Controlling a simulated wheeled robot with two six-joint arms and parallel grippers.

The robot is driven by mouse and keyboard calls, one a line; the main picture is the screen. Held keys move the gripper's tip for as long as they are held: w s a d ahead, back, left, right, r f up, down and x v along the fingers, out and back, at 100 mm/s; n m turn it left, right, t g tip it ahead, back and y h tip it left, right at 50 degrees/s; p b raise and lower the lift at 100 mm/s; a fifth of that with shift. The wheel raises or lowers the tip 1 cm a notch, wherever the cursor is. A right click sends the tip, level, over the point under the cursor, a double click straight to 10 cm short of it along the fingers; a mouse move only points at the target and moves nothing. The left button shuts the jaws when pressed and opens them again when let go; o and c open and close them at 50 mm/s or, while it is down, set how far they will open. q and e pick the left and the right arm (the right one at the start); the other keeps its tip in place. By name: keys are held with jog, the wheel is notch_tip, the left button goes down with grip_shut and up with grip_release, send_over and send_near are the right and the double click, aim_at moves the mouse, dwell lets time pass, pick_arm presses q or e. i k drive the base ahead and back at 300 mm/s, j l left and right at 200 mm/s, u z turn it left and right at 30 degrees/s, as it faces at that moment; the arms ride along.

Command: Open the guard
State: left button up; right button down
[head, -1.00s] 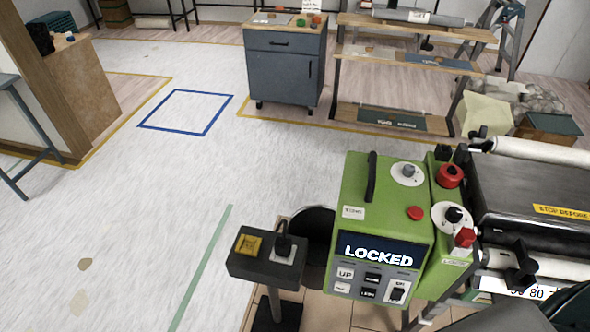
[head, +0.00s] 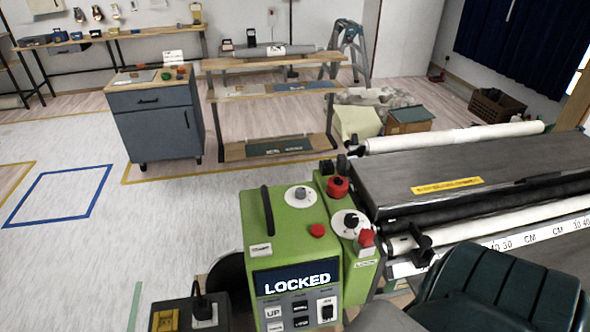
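The paster machine stands at the lower right. Its guard seems to be the broad dark grey cover (head: 440,168) with a yellow label strip (head: 446,186); it lies flat over the rollers and looks closed. A green control box (head: 287,232) at its left end has a display (head: 297,281) reading LOCKED. A red knob (head: 337,187), a dial (head: 350,222) and a red part (head: 366,238) sit on the green end housing. Neither of my grippers shows in the head view.
A dark green ribbed shape (head: 505,290) covers part of the machine's front at lower right. A small dark switch box (head: 190,314) stands left of the control box. A grey cabinet (head: 157,122) and shelf rack (head: 272,90) stand behind. The floor at left is clear.

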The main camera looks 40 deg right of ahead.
aim_at(393, 179)
jog(key=z, duration=2.6)
jog(key=l+z, duration=0.15)
